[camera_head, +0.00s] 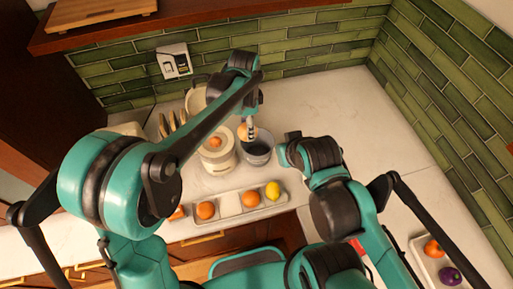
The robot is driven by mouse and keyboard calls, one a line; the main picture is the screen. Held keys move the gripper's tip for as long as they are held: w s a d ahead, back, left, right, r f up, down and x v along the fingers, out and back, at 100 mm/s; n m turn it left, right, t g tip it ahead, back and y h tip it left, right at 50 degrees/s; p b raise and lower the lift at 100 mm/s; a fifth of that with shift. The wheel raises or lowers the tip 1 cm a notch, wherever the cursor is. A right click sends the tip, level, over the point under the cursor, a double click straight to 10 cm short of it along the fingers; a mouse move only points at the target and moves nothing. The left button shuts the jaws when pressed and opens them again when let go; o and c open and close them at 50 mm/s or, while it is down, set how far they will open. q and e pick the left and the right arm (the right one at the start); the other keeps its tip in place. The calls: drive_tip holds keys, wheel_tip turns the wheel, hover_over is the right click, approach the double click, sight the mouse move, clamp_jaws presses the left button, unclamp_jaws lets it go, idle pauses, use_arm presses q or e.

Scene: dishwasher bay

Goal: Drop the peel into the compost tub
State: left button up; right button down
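My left gripper (251,131) reaches down from above at the middle of the counter. A tan-orange piece, apparently the peel (242,133), shows at its fingertips, and the fingers appear closed on it. Just below is a small round grey tub with a dark inside (258,158), which looks like the compost tub. The peel is above or at its far left rim; the exact height is hard to tell. My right gripper (284,153) is just right of the tub, mostly hidden by its own wrist, and its fingers cannot be made out.
A cream round appliance (218,166) with an orange piece on top stands left of the tub. In front is a white tray (230,203) with oranges and a lemon (272,190). Another tray (424,262) holds fruit at lower right. The counter at back right is clear.

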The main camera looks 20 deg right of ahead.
use_arm(q)
wheel_tip(320, 180, down, 11)
drive_tip(key=w+d+b, duration=0.2)
drive_tip(key=shift+w+d+b, duration=0.2)
drive_tip(key=shift+w+b, duration=0.1)
drive_tip(key=shift+b, duration=0.05)
drive_tip(key=o, duration=1.4)
drive_tip(key=shift+r, duration=0.15)
wheel_tip(320, 180, up, 12)
drive_tip(key=shift+f, duration=0.1)
